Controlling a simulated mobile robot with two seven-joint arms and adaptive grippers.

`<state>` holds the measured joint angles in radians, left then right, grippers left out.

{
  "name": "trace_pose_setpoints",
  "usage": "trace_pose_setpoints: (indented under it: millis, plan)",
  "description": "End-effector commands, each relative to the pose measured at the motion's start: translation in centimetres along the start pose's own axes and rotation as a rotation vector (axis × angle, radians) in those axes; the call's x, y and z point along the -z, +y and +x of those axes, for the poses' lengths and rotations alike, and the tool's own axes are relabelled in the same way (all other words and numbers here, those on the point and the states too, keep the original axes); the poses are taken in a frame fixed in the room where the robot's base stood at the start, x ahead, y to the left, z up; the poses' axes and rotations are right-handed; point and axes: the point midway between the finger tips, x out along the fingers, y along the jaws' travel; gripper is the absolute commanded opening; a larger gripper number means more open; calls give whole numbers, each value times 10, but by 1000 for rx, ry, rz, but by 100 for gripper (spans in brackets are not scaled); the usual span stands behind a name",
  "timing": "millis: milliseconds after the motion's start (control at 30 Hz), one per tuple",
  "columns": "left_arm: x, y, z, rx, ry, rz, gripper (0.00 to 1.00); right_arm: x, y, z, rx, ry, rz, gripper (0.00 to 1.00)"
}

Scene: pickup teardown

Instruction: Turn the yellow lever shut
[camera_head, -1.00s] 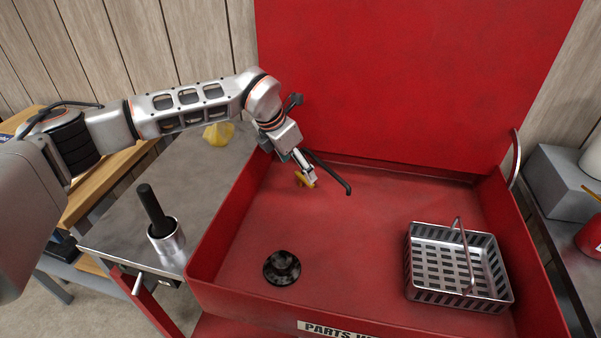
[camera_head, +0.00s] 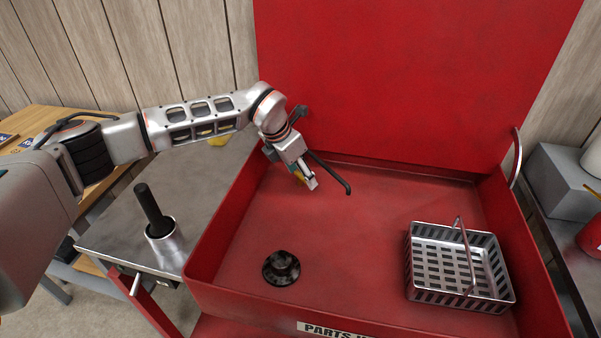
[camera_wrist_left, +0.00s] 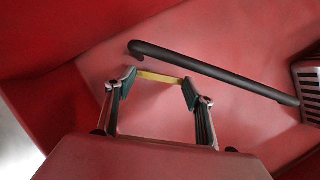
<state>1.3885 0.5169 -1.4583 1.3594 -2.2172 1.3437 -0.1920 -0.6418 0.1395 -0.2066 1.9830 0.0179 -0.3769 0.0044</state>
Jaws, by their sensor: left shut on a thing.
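The yellow lever (camera_head: 299,174) is mostly hidden behind my left gripper in the head view, at the back left of the red parts washer. In the left wrist view the yellow lever (camera_wrist_left: 160,77) spans between the two fingertips. My left gripper (camera_head: 310,182) is shut on it, with a fingertip at each end of the visible yellow bar; the gripper also shows in the left wrist view (camera_wrist_left: 158,88). A black bent spout (camera_head: 330,172) passes just beside the gripper. My right gripper is not in view.
The red washer basin (camera_head: 345,240) holds a black round part (camera_head: 281,268) at front left and a metal basket (camera_head: 458,268) at right. A metal cup with a black handle (camera_head: 160,235) stands on the left cart. The basin middle is clear.

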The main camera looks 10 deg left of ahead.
Motion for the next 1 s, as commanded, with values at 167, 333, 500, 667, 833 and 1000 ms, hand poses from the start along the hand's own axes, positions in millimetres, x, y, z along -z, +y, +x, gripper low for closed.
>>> trace_pose_setpoints:
  millis: [167, 333, 500, 667, 833, 1000]
  plan:
    - [2, 2, -1, 34, 3, 79, 32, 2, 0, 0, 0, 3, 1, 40]
    - [3, 3, -1, 77, 2, 181, 32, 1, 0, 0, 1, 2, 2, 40]
    - [4, 3, -1, 99, 1, 233, 32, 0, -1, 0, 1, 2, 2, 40]
    - [4, 3, -2, 100, 0, 238, 32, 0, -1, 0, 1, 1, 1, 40]
    - [4, 3, -2, 100, 0, 237, 61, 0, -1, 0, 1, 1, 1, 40]
    - [4, 3, -2, 99, 0, 237, 70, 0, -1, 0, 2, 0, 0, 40]
